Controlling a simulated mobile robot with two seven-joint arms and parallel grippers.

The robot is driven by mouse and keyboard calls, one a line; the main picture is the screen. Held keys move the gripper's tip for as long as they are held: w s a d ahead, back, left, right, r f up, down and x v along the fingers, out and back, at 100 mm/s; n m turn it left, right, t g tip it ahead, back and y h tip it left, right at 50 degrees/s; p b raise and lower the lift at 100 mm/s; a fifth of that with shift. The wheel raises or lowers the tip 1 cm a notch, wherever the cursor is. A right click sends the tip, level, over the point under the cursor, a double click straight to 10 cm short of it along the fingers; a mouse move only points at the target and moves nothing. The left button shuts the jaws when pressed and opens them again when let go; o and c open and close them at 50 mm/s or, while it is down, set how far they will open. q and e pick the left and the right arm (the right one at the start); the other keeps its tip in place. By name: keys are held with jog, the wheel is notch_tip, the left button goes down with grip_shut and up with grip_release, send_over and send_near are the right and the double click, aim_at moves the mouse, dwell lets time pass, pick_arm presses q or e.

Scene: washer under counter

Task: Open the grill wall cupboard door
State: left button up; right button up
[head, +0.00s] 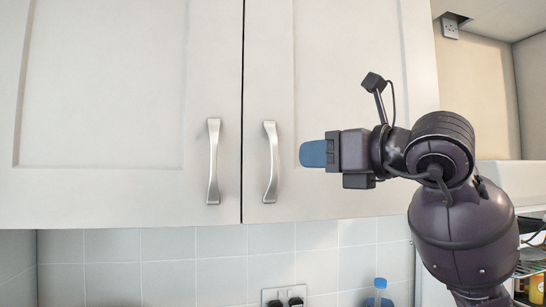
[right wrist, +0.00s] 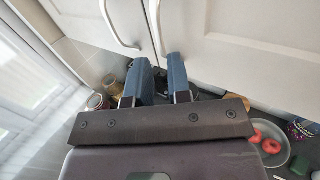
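Two pale cupboard doors, the left door (head: 110,70) and the right door (head: 345,70), hang side by side and look shut. Each has a curved metal handle near the middle seam: the left handle (head: 214,162) and the right handle (head: 271,162). I cannot tell which door the task names. My right gripper (head: 302,153) is in front of the right door, just right of its handle, pointing left. In the right wrist view, its blue fingers (right wrist: 159,68) are apart with nothing between them. A handle (right wrist: 156,28) shows ahead of the gap. My left gripper is out of view.
Below the doors are a tiled wall (head: 200,270), a wall socket (head: 285,295) and a blue-capped bottle (head: 380,285). An open recess (head: 480,95) lies right of the doors. The right wrist view shows a pan (right wrist: 282,158) with red items below.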

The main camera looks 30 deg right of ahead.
aim_at(274, 183)
jog(key=x, duration=0.9)
jog(key=shift+p, duration=0.4)
grip_shut()
